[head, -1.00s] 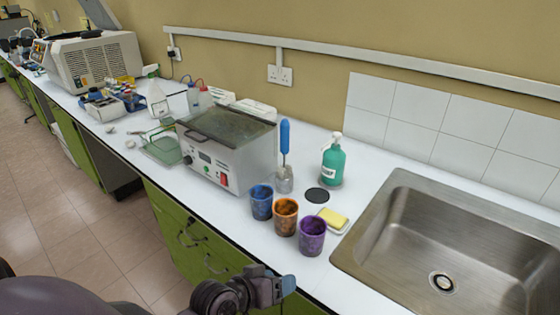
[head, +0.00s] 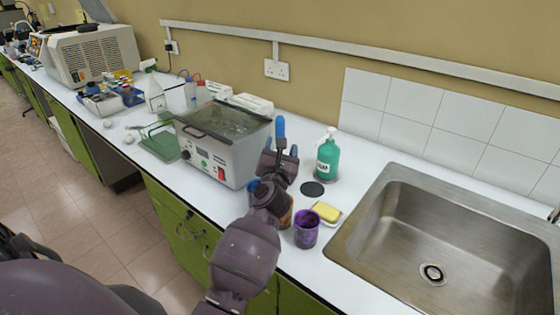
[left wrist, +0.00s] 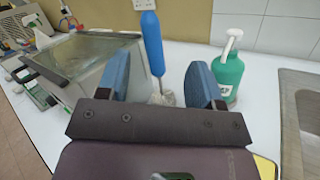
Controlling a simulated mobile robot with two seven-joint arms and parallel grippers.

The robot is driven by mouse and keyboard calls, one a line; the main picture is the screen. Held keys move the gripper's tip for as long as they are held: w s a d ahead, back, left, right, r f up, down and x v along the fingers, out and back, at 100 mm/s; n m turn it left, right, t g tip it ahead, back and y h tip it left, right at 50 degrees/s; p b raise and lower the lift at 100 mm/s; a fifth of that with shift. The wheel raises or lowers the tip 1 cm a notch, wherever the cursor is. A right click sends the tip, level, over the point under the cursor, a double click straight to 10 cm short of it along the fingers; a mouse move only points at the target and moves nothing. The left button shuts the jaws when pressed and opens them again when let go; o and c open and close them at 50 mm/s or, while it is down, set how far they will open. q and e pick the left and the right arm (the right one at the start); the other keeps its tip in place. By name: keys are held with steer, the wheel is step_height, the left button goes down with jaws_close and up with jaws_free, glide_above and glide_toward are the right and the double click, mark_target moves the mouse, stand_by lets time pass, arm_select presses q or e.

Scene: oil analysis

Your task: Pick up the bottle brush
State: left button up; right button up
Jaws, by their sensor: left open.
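The bottle brush has a blue handle (head: 281,128) and stands upright behind my left gripper in the head view. In the left wrist view its blue handle (left wrist: 152,44) rises between my two fingers, leaning slightly, with a clear holder at its foot partly hidden by the gripper. My left gripper (head: 281,158) is open, with its blue fingertips (left wrist: 158,80) apart on either side of the brush in the picture. I cannot tell whether the handle is fully between the fingers or just beyond them. My right gripper is not in view.
A water bath (head: 225,140) stands left of the brush and a green soap bottle (head: 327,160) to the right. A purple cup (head: 306,229), a yellow sponge (head: 326,211) and a black disc (head: 312,189) are in front. The steel sink (head: 345,232) is at right.

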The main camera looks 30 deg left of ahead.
mark_target(280, 134)
arm_select(q)
steer(key=w+a+f+n+g, duration=0.1)
steer(key=w+a, duration=0.1)
steer(key=w, duration=0.1)
steer(key=w+a+n+g, duration=0.1)
steer(key=w+a+n, duration=0.1)
steer(key=w, duration=0.1)
steer(key=w+a+f+n+g+b, duration=0.1)
steer(key=w+a, duration=0.2)
steer(key=w, duration=0.1)
steer(key=shift+w+f+n+y, duration=0.1)
steer(key=shift+f+n+y, duration=0.2)
steer(key=shift+n, duration=0.1)
steer(key=shift+w+a, duration=0.25)
steer(key=shift+w, duration=0.25)
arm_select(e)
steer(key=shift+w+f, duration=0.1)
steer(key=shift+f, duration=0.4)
